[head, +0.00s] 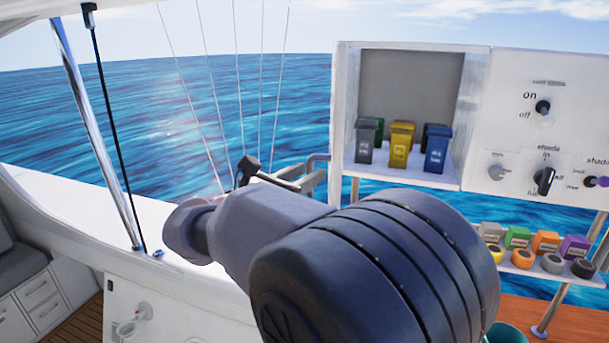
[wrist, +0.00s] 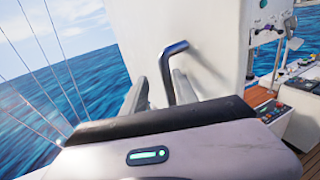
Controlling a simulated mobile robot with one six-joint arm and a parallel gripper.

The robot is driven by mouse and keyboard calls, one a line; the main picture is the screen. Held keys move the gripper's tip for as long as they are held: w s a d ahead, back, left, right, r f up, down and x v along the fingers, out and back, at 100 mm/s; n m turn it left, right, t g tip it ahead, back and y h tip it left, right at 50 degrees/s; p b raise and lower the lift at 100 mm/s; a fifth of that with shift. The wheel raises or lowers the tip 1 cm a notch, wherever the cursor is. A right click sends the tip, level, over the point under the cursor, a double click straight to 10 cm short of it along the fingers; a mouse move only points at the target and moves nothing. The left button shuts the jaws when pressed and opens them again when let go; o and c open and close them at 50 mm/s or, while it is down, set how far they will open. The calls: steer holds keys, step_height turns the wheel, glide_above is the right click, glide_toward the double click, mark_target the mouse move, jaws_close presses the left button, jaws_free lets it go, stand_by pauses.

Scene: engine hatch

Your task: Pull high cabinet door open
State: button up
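The high cabinet (head: 410,183) is open-fronted in the head view, with its inside showing. A white panel, seen nearly edge-on at its left side (head: 344,110), appears to be the door swung out; it fills the middle of the wrist view (wrist: 215,50). My gripper (wrist: 158,85) is open in front of the panel. The handle's bar lies between the fingers, close to the right one; contact cannot be told. The handle's lower end is hidden.
Small grey, yellow and blue bins (head: 400,148) stand inside the cabinet. A control panel with knobs (head: 545,125) adjoins it on the right. A shelf with coloured items (head: 535,262) is below. Thin rigging lines and a metal post (head: 97,130) stand left, with sea behind.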

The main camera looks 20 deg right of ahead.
steer(key=shift+s+a, duration=0.2)
steer(key=b+v, duration=0.2)
steer(key=v, duration=1.5)
